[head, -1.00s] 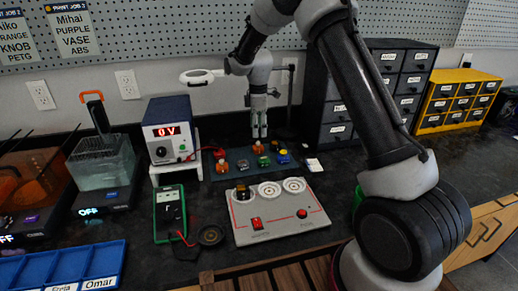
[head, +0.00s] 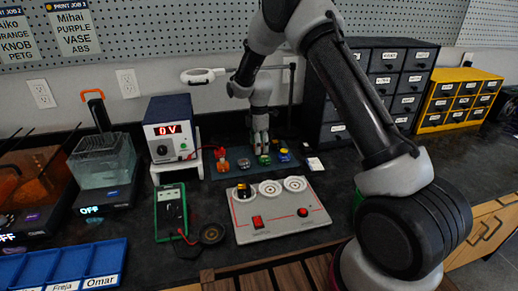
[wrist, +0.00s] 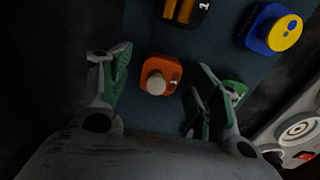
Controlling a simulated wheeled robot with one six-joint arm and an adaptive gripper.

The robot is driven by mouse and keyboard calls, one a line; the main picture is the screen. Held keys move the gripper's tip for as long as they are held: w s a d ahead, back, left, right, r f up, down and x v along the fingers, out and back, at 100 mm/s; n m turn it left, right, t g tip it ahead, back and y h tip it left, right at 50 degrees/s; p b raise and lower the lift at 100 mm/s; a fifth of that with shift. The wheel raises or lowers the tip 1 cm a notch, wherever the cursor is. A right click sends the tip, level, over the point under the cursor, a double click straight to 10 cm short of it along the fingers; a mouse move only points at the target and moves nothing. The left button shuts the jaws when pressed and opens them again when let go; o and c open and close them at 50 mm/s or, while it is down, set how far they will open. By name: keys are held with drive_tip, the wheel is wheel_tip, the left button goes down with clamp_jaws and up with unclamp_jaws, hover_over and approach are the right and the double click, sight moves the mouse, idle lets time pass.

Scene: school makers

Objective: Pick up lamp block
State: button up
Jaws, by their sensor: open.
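An orange block with a pale round knob (wrist: 156,82) lies on the dark mat (wrist: 140,30). It looks like the lamp block, though its label is too small to read. My gripper (head: 261,148) is open, low over the back of the mat. In the wrist view its two green-padded fingers stand on either side of the orange block, with gaps visible. In the head view the fingers mostly hide this block.
A green block (head: 264,160) sits just in front of my fingers, a blue block with a yellow top (head: 283,156) to the right. A red-orange block (head: 222,163) and a grey one (head: 243,164) lie left. A grey console (head: 280,225) stands in front.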

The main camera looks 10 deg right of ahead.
drive_tip(key=c, duration=1)
drive_tip(key=shift+r, duration=0.1)
